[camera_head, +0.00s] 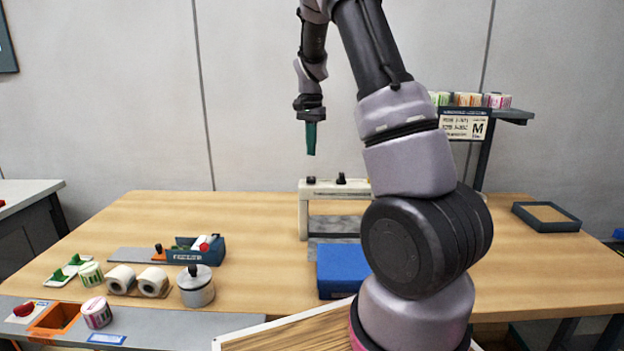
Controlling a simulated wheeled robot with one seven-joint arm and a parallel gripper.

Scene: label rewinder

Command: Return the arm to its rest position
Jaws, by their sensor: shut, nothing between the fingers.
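My arm rises from the lower right of the head view, bends over at the top edge and hangs down near the picture's middle. My gripper (311,138) points down with its teal fingers closed together and nothing between them. It shows against the grey wall, above the wooden table (240,212) and apart from everything on it. A white frame-like device (304,205) with black knobs stands on the table below it, partly hidden by my arm.
A blue box (340,268) sits in front of the device. At left are a silver lidded pot (196,287), label rolls (121,278), a blue dispenser (208,250) and an orange bin (55,318). A shelf of rolls (500,112) and a dark tray (546,216) are at right.

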